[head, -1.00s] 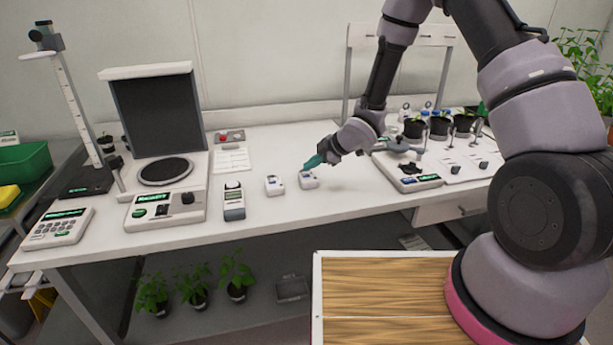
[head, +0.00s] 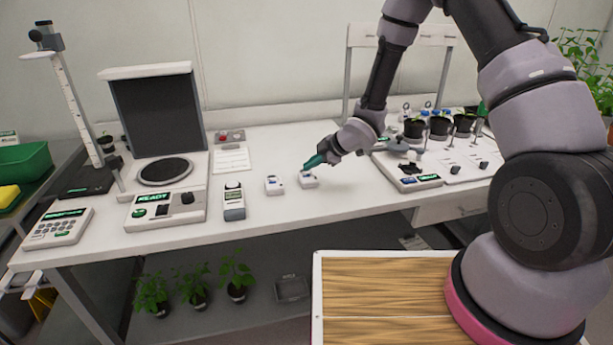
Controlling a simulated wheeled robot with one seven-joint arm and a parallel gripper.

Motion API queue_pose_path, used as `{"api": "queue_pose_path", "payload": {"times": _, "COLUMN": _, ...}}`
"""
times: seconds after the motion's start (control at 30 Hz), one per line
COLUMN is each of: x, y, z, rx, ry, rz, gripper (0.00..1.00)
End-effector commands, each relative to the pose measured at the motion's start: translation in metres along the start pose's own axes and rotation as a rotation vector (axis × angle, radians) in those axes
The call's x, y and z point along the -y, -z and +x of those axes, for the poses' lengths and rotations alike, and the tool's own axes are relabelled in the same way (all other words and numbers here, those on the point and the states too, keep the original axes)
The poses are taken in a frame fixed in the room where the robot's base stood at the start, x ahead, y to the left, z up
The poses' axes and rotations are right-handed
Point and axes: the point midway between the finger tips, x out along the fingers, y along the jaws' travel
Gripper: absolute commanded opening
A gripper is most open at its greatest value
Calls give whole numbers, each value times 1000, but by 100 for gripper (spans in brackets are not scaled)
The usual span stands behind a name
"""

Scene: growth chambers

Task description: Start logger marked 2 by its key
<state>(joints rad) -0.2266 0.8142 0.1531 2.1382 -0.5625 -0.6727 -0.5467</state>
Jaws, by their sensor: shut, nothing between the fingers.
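Two small white loggers stand side by side near the middle of the bench. The right logger (head: 309,181) has my gripper (head: 312,163) right over its top, with the green fingertips shut, empty and pointing down-left at it. The tips seem to touch or nearly touch it; I cannot tell which. They hide part of its top face. The left logger (head: 274,185) stands clear of my gripper. The number markings and keys on both are too small to read, so I cannot tell which is marked 2.
A handheld meter (head: 233,203) stands left of the loggers, beside a device reading READY (head: 165,208). A paper sheet (head: 231,160) and a box with a red button (head: 229,137) lie behind. An instrument (head: 407,176) and potted seedlings (head: 439,127) stand right. The front bench strip is clear.

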Motion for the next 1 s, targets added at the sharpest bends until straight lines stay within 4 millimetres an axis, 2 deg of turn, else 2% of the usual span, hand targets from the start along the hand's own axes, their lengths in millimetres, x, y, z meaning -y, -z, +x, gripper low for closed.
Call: {"api": "queue_pose_path", "payload": {"times": 1.0, "x": 6, "y": -6, "z": 8, "rx": 0, "ry": 0, "rz": 0, "gripper": 0}}
